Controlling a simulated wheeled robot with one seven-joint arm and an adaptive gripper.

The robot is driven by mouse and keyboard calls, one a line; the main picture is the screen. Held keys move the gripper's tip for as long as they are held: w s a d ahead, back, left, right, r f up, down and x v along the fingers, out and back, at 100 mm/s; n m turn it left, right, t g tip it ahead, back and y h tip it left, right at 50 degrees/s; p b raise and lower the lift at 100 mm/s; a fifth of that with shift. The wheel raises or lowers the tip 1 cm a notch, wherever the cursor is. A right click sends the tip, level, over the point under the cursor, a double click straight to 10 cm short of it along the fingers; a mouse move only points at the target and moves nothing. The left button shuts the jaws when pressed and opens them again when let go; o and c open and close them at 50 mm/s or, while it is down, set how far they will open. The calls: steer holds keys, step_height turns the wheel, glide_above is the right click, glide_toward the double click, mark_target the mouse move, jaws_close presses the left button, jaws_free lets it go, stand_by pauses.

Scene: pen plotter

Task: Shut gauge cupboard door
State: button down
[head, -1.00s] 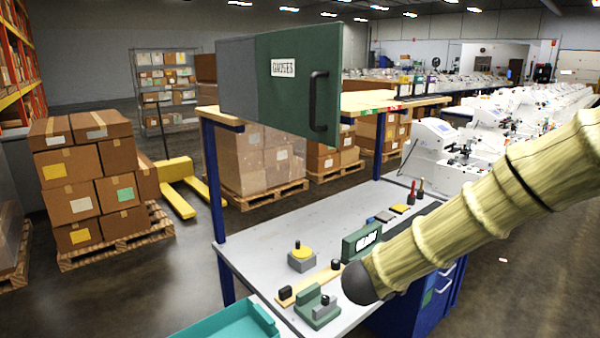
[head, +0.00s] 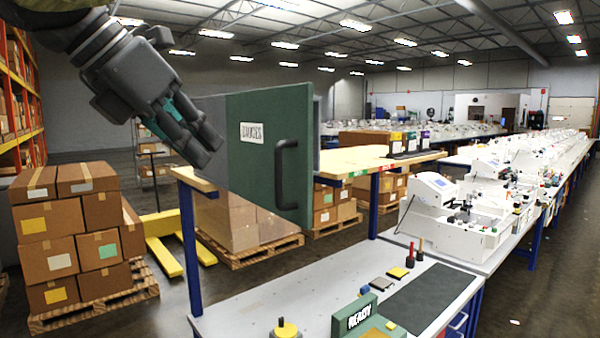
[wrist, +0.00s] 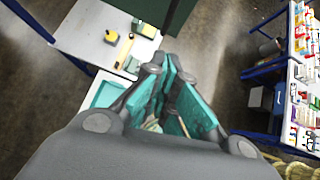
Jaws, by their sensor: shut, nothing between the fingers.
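The gauge cupboard (head: 208,130) stands on a wooden shelf above the workbench, with a grey side at left. Its green door (head: 262,165) bears a "GAUGES" label and a dark vertical handle (head: 287,175) near its right edge. A grey strip shows behind that edge, so the door seems ajar; how far I cannot tell. My gripper (head: 210,145) is at upper left, in front of the grey side and left of the label, shut and empty. Whether it touches the cupboard is unclear. In the wrist view, a dark green panel (wrist: 180,15) shows beyond my fingers.
The wooden shelf (head: 385,160) rests on blue posts (head: 190,245) over the workbench (head: 250,305). A green "READY" box (head: 362,312) and small tools lie on the bench. Stacked cartons (head: 80,230) stand on a pallet at left. Open air lies before the door.

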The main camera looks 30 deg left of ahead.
steer(key=s, duration=0.1)
glide_toward(277, 197)
steer(key=x, duration=0.4)
steer(key=shift+w+f, duration=0.2)
steer(key=shift+f, duration=0.05)
steer(key=shift+w+d+b, duration=0.1)
steer(key=shift+b, duration=0.2)
